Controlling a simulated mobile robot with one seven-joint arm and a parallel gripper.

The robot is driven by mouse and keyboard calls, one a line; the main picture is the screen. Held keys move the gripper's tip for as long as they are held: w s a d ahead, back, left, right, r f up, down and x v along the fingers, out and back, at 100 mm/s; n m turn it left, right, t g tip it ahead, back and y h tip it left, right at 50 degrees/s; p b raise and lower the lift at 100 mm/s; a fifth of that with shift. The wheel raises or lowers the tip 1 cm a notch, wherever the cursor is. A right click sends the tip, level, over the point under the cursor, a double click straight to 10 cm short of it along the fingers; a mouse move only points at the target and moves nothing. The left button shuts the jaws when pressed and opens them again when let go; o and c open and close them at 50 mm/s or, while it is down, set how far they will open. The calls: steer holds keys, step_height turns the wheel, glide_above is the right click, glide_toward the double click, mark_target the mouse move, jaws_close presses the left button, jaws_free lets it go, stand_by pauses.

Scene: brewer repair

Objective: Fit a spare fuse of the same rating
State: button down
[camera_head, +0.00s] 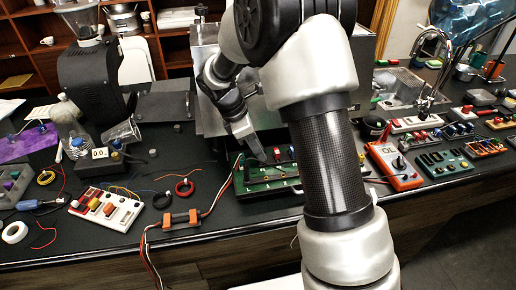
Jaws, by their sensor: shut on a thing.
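My gripper (259,156) points down over the green circuit board (250,187), near its upper left part. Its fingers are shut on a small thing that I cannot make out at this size. The board carries several small parts, and my arm hides its right end. A white block with red, yellow and dark pieces (107,208) lies at the left; I cannot read any rating on it. An orange and black inline holder (181,218) lies in front of the board with wires running from both ends.
A black grinder (88,84) stands at the back left. An orange multimeter (393,165) lies right of my arm, with a tap (432,62) behind.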

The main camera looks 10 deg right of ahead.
stand_by(0.4)
steer(key=c, duration=1.5)
jaws_free()
steer(key=shift+o, duration=0.2)
steer(key=p+v, duration=0.1)
steer(key=v, duration=1.6)
steer(key=shift+r, duration=0.25)
steer(key=s+d+r+m+t+y+p, duration=0.1)
steer(key=s+d+r+m+t+y, duration=0.15)
steer(key=s+r+m, duration=0.5)
steer(key=s+d+r+m+t+y+p, duration=0.15)
steer(key=s+d+m, duration=0.25)
steer(key=s, duration=0.6)
steer(key=s+m+t, duration=0.1)
steer(key=s+m, duration=0.5)
steer(key=s, duration=0.1)
steer(key=shift+s+d+f+t+y+p, duration=0.25)
steer(key=shift+d+f+t+y+p, duration=0.05)
steer(key=shift+d+f+p, duration=0.15)
